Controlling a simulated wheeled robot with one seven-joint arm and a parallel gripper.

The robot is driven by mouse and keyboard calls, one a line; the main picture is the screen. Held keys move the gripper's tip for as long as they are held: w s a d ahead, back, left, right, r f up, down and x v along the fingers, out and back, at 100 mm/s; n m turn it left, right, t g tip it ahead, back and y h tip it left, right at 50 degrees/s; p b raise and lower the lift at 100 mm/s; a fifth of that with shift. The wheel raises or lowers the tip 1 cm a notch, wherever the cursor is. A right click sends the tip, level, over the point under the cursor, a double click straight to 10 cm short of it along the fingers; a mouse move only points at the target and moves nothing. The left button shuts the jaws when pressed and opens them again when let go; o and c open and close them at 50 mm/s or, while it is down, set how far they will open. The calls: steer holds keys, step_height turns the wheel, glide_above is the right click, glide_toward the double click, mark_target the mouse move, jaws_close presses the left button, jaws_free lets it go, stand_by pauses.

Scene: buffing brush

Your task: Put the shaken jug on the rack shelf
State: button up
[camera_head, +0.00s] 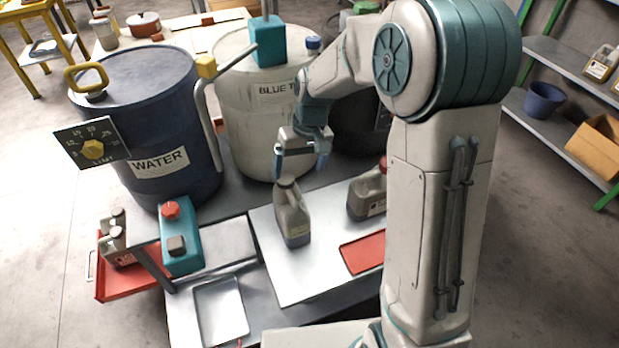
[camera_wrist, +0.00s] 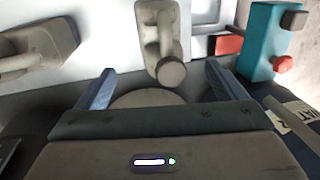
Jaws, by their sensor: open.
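A grey jug with a grey cap (camera_head: 293,220) stands upright on the pale bench top (camera_head: 300,280). A second jug with a red cap (camera_head: 365,196) stands to its right, partly hidden by my arm. I cannot tell which one was shaken. My gripper (camera_head: 302,174) is open and empty, just above and behind the grey-capped jug, apart from it. In the wrist view the grey-capped jug (camera_wrist: 155,25) is ahead, between the lines of my open fingers (camera_wrist: 160,70). The rack shelf (camera_head: 560,57) is at the far right, with a jug (camera_head: 600,66) on its upper board.
A blue water drum (camera_head: 150,130), a cream drum (camera_head: 250,125) and a dark drum stand behind the bench. A teal dispenser (camera_head: 180,240), a metal tray (camera_head: 220,305) and a red mat (camera_head: 362,252) are nearby. The rack's lower board holds a bucket (camera_head: 543,100) and cardboard box (camera_head: 598,145).

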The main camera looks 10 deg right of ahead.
steer(key=s+d+r+m, duration=0.1)
steer(key=s+d+r, duration=0.1)
steer(key=s+d, duration=0.2)
steer(key=s+d+r+m+t+h, duration=0.1)
steer(key=s+d+r, duration=0.2)
steer(key=s, duration=0.6)
steer(key=s+d+r+m+t+h, duration=0.1)
steer(key=s+d+r, duration=0.2)
steer(key=s, duration=0.4)
steer(key=shift+d, duration=0.8)
